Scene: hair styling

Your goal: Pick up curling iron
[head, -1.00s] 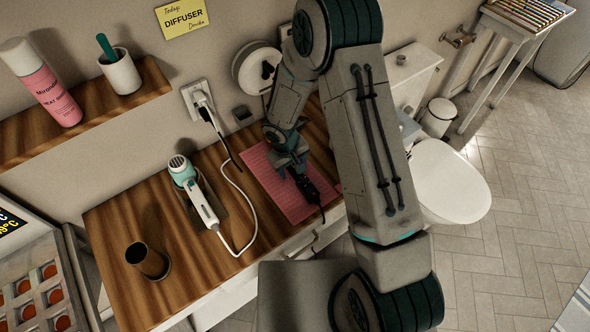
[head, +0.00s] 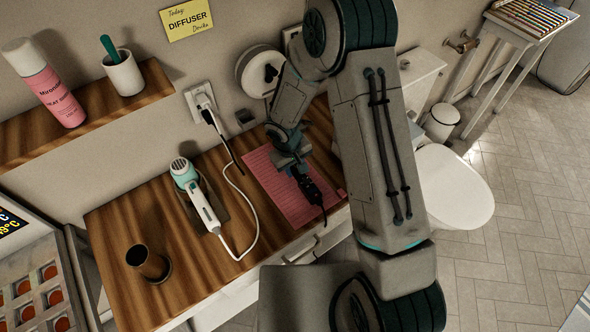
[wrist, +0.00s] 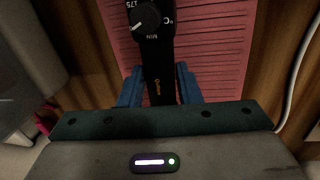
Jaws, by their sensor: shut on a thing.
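The curling iron (head: 311,190) is black, with its cord end toward the front of the pink ribbed mat (head: 270,190). In the wrist view its black body (wrist: 158,75) runs between my two blue fingers, with a temperature dial near the top. My gripper (head: 291,166) is shut on the curling iron over the mat; it also shows in the wrist view (wrist: 159,85). Part of the iron is hidden by my gripper and wrist. I cannot tell how far it is off the mat.
A white and teal hair dryer (head: 195,195) lies left of the mat, its white cord looping between them. A dark cup (head: 148,262) stands at the counter's front left. A shelf (head: 85,112) holds a pink spray can (head: 45,85) and a white cup (head: 122,74).

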